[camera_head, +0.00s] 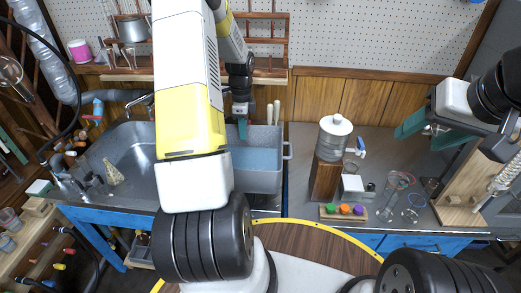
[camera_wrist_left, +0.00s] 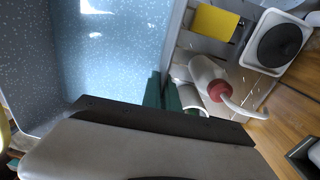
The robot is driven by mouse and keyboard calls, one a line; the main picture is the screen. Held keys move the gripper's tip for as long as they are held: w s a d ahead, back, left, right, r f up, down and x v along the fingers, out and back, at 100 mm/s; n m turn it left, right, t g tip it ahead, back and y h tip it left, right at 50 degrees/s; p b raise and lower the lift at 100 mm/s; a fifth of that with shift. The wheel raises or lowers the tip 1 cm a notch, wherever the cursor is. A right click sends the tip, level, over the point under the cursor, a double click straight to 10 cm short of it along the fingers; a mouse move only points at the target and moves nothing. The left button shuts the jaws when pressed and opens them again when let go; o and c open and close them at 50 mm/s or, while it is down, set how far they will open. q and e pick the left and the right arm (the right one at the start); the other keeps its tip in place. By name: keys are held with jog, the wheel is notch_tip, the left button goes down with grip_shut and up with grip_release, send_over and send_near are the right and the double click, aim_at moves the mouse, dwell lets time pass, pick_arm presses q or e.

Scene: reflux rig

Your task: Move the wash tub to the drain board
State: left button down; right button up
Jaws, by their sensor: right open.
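The wash tub (camera_head: 258,181) is a grey-blue rectangular box with a speckled inside, standing right of the sink basin, partly hidden by my left arm. It fills the left of the left wrist view (camera_wrist_left: 100,60). My left gripper (camera_head: 242,128) is at the tub's far wall. In the left wrist view its green fingers (camera_wrist_left: 163,92) are close together, one on each side of the rim, closed on it. My right gripper (camera_head: 412,124) is open and empty above the right-hand counter, well away from the tub. I cannot clearly tell which surface is the drain board.
The steel sink basin (camera_head: 135,150) lies left of the tub. A white-capped jar (camera_head: 333,137) on a wooden block, coloured caps (camera_head: 345,209) and glassware (camera_head: 388,207) stand on the right counter. A red-capped wash bottle (camera_wrist_left: 208,78) is just outside the tub's rim, near my left fingers.

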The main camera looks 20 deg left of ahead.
aim_at(244, 152)
pick_arm(q)
jog(key=shift+w+a+f, duration=0.1)
jog(key=shift+w+f, duration=0.05)
jog(key=shift+f, duration=2.35)
jog(key=shift+w+a+f, duration=0.1)
jog(key=shift+w+f, duration=0.05)
jog(key=shift+f, duration=2.35)
jog(key=c, duration=1.6)
grip_release()
jog(key=shift+f, duration=0.15)
jog(key=shift+c, duration=0.2)
notch_tip(244, 152, up, 12)
jog(key=shift+w, duration=0.3)
jog(key=shift+s, duration=0.1)
